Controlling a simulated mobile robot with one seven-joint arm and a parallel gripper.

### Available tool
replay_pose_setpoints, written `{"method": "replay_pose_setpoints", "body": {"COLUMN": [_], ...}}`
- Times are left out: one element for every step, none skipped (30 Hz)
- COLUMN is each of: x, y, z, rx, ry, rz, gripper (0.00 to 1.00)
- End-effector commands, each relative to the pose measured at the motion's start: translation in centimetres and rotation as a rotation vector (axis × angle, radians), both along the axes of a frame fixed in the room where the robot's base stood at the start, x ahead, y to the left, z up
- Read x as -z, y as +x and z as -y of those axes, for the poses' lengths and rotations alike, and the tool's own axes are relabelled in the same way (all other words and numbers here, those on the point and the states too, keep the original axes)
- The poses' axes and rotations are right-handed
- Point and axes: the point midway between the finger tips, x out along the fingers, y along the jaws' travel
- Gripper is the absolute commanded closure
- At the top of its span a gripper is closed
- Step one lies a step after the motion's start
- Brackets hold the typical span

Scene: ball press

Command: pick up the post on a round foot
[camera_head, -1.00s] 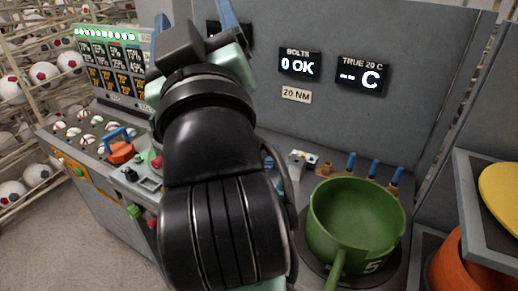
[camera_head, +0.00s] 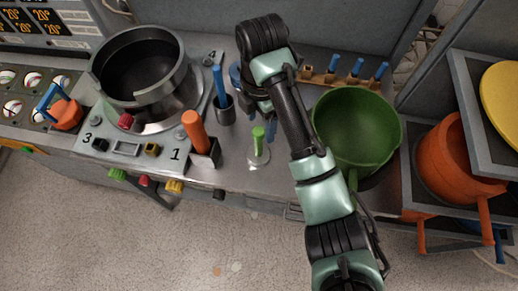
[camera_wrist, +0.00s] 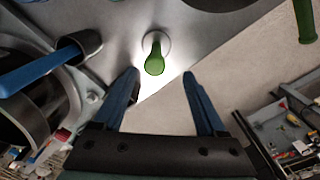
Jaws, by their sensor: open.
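The post is a small upright green-topped piece (camera_head: 258,140) on a round, pale metal foot (camera_head: 258,158). It stands on the metal worktop, left of the green pot. In the wrist view the green top (camera_wrist: 154,62) is just ahead of my gripper, with its foot (camera_wrist: 158,38) behind it. My gripper (camera_wrist: 160,75) is open and empty, with one blue finger on each side of the line to the post. The post looks apart from both fingers. In the head view my wrist largely hides the gripper.
A blue-handled tool (camera_head: 219,85) stands in a dark cup left of the post. An orange handle (camera_head: 194,130) stands further left, near a large metal ring (camera_head: 140,65). The green pot (camera_head: 357,128) is close on the right. The worktop's front edge is just below the post.

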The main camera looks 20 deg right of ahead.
Motion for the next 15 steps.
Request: {"method": "replay_pose_setpoints", "body": {"x": [1.0, 1.2, 1.7, 2.0, 2.2, 2.5, 2.6, 2.7, 3.0, 3.2, 3.5, 4.0, 4.4, 4.9, 5.4], "y": [0.0, 0.0, 0.0, 0.0, 0.0, 0.0, 0.1, 0.1, 0.1, 0.1, 0.2, 0.2, 0.3, 0.4, 0.4], "z": [-0.1, -0.1, 0.0, 0.0, 0.0, 0.0, 0.0, 0.0, 0.0, -0.1, -0.1, -0.1, -0.1, -0.1, -0.1], "rx": [-0.001, 0.0, 0.001, 0.001, 0.001, 0.001, 0.001, 0.001, 0.001, 0.001, 0.001, 0.002, 0.002, 0.002, 0.002], "ry": [0.002, 0.002, 0.002, 0.001, 0.0, 0.0, 0.0, 0.0, 0.0, 0.0, 0.001, 0.001, 0.001, 0.001, 0.0], "rz": [-0.001, -0.002, -0.002, 0.0, 0.0, 0.001, 0.001, 0.001, 0.0, 0.0, 0.0, -0.002, -0.002, -0.002, -0.002], "gripper": [0.26, 0.26, 0.26, 0.26, 0.26, 0.26, 0.26, 0.26, 0.26, 0.26, 0.26, 0.26, 0.26, 0.26, 0.26]}}
